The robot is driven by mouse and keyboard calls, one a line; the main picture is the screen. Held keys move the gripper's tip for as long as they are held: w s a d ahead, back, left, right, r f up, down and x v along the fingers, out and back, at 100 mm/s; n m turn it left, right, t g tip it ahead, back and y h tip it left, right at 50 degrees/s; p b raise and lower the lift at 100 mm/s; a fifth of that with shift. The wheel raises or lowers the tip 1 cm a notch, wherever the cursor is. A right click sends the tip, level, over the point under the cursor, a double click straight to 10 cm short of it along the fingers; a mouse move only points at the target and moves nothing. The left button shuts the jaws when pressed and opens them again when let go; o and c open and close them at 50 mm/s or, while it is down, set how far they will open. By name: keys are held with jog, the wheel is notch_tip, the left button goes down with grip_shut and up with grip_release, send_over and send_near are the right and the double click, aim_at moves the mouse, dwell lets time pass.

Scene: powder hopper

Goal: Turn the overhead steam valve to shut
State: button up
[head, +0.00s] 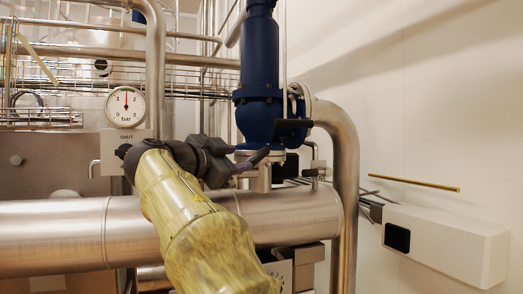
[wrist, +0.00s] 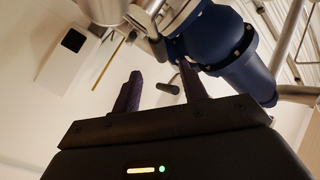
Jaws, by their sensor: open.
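A large blue valve body (head: 259,70) stands on the steel pipework at the upper middle of the head view. It also fills the upper right of the wrist view (wrist: 225,55). A short black handle (head: 294,123) sticks out at its right side. In the wrist view a dark handle (wrist: 168,88) shows between and beyond my fingers; I cannot tell if it is the same one. My gripper (head: 256,160) is open and empty, in front of the blue body's base in the picture. Its two purple fingers also show in the wrist view (wrist: 162,80). Contact is not visible.
A plate marked SHUT (head: 116,139) sits below a round bar gauge (head: 125,107), partly behind my arm. A thick horizontal pipe (head: 50,230) crosses behind my arm. A white box (head: 450,240) and a brass rod (head: 415,184) are at the right, beside open wall.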

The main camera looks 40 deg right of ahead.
aim_at(262, 157)
jog(key=p+x, duration=0.6)
jog(key=x, duration=0.4)
jog(key=shift+w+d+r, duration=0.1)
jog(key=shift+d, duration=0.3)
jog(key=shift+w+d, duration=0.15)
jog(key=shift+d, duration=0.15)
grip_shut()
